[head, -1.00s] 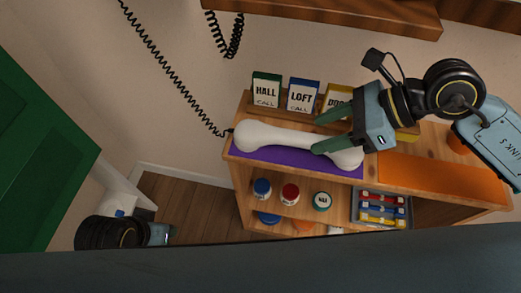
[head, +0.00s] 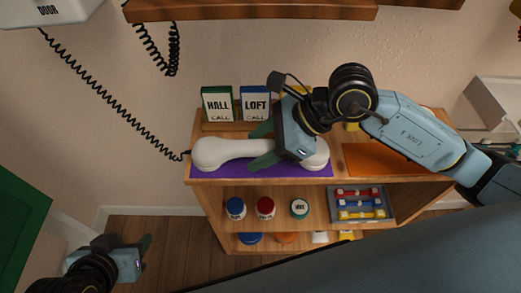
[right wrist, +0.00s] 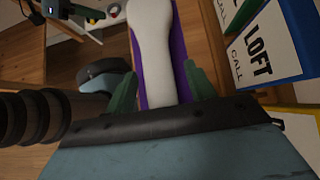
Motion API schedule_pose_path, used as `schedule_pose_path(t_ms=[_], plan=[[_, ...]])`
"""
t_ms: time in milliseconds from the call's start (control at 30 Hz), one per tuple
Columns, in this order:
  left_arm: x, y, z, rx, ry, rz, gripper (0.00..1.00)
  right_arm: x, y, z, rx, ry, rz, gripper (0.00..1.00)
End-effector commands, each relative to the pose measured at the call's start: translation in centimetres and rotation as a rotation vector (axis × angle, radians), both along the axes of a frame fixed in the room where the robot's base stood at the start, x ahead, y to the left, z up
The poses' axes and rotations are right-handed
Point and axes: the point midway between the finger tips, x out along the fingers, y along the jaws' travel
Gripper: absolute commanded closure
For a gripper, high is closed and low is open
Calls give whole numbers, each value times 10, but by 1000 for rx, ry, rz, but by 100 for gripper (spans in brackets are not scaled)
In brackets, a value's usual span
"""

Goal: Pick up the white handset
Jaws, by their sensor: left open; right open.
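The white handset (head: 240,151) lies on a purple mat (head: 260,171) on the shelf top, with a black coiled cord at its left end. My right gripper (head: 262,146) is open over the handset's right half, with its green fingers on either side of the handle. In the right wrist view, the handset (right wrist: 153,50) runs between the two open fingers (right wrist: 160,92). I cannot tell whether the fingers touch it. My left gripper (head: 145,258) is open and empty at the lower left, well away from the handset.
HALL (head: 218,104) and LOFT (head: 255,104) cards stand behind the handset. An orange mat (head: 385,160) lies to its right. Jars and a tray (head: 361,204) fill the shelf below. A wooden ledge (head: 250,11) is above; a green panel (head: 20,225) is at left.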

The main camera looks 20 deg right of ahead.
Motion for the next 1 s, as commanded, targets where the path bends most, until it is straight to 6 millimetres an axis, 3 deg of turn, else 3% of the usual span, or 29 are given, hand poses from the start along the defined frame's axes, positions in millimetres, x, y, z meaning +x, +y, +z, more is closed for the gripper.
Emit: schedule_pose_path(t_ms=[167, 600, 1000], plan=[[0, 0, 0, 0, -1, 0, 49, 0, 0, 0, 0, 0, 0, 45], [0, 0, 0, 0, 1, 0, 49, 0, 0, 0, 0, 0, 0, 100], [-5, 2, -2, 7, 32, 3, 49, 0, 1, 4, 2, -1, 2, 100]])
